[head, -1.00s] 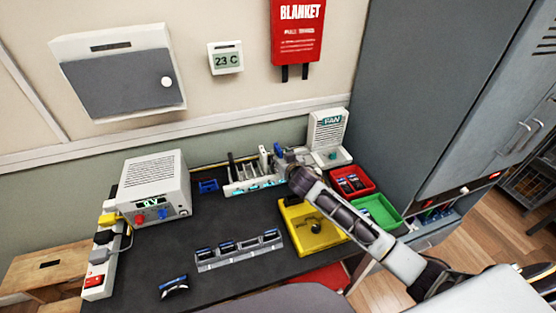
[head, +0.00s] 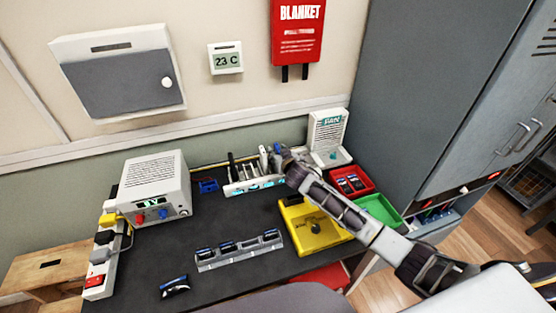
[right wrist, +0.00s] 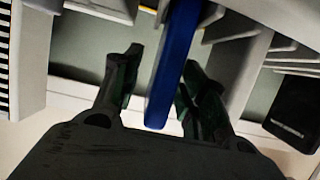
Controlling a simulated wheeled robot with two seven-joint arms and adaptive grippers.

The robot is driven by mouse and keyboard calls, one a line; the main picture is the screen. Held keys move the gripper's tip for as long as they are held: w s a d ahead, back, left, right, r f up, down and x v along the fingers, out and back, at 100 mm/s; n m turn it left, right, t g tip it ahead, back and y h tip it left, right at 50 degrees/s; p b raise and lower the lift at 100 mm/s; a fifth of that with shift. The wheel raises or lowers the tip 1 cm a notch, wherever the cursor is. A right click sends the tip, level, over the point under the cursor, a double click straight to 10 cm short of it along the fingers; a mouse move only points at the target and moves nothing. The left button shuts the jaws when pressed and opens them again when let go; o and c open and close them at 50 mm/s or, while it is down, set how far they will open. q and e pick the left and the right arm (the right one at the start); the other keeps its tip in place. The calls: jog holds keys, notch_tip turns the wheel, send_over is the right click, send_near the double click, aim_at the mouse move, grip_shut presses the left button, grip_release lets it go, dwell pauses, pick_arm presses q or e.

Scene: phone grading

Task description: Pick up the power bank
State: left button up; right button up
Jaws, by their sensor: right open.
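A blue slab (right wrist: 176,62), which appears to be the power bank, stands on edge in the white slotted rack (head: 240,188) at the back of the desk. Its blue top also shows in the head view (head: 277,148), beside my gripper. My right gripper (right wrist: 160,60) is open, with one dark finger on each side of the slab. I cannot tell whether either finger touches it. In the head view my right gripper (head: 282,157) is at the rack's right end and partly hides it. My left gripper is not in view.
A black slab (right wrist: 295,112) stands to the right in the wrist view. A grey holder (head: 215,265) is in front. The desk's middle is bare.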

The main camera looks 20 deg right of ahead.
dwell(0.4)
grip_shut()
jog(key=shift+r, duration=0.15)
jog(key=shift+r, duration=4.95)
